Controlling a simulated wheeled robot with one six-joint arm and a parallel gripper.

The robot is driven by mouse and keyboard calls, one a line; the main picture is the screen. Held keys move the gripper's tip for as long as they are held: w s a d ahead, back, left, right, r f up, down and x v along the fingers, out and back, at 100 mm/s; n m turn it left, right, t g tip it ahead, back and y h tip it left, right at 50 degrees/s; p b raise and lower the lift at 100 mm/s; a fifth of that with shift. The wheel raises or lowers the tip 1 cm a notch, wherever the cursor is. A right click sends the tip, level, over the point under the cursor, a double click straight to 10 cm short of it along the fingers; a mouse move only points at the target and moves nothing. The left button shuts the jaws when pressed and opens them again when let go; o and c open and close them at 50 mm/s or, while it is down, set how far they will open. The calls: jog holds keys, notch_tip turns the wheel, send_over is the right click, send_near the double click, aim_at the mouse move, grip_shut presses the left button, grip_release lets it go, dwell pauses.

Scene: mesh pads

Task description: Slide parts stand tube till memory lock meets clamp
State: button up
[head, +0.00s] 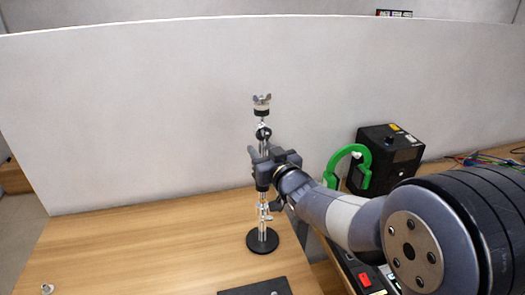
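The parts stand (263,241) is upright on the wooden table, with a round black base and a thin chrome tube (263,190). A silver clamp with wing-like parts (264,209) sits low on the tube, with a small brass-coloured band just above it. I cannot tell which small part is the memory lock. A dark joint (263,133) and a wing-nut top (262,103) are at the upper end. My gripper (261,167) is at the tube's middle height, above the clamp, and hides part of the tube. Whether its fingers press on the tube is not clear.
A black box (390,158) and a green curved handle (348,163) stand right of the stand, behind my arm. A dark flat plate (256,287) lies at the front edge. A small metal part (47,288) lies front left. The table's left side is mostly bare. A pale panel rises behind.

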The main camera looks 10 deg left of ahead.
grip_shut()
jog(key=shift+f, duration=0.1)
dwell(0.3)
notch_tip(320, 180, down, 6)
jog(key=b, duration=0.7)
jog(key=shift+f, duration=0.2)
jog(key=shift+o, duration=0.5)
grip_release()
jog(key=shift+r, duration=0.1)
jog(key=shift+s+d, duration=0.1)
jog(key=shift+s, duration=0.05)
jog(key=b+v, duration=0.1)
jog(key=v, duration=0.9)
jog(key=shift+s+d+b, duration=0.15)
jog(key=shift+s+b, duration=0.05)
jog(key=shift+b, duration=0.1)
